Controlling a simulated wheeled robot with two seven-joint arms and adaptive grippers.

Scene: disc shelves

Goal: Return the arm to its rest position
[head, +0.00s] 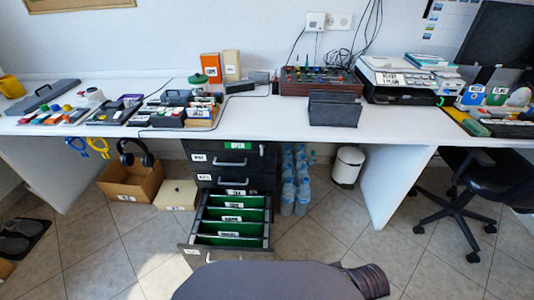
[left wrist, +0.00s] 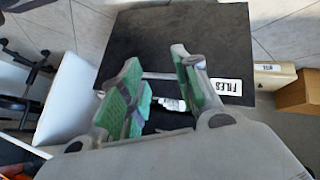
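No gripper shows in the head view; part of my own body fills the bottom middle. In the left wrist view, my left gripper (left wrist: 157,62) has its green-padded fingers spread apart, with nothing held between them. Beyond the fingers is a black drawer front (left wrist: 215,35) with a white FILES label (left wrist: 229,91) and a pale bar handle, partly hidden by the fingers. Whether the fingers touch the handle I cannot tell. In the head view, the bottom drawer (head: 268,232) of the black cabinet is pulled out, showing green hanging files. My right gripper is not in view.
A white desk (head: 250,118) full of equipment spans the head view. Water bottles (head: 296,180), a white bin (head: 347,167) and a cardboard box (head: 130,182) stand below it. An office chair (head: 475,180) is at the right.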

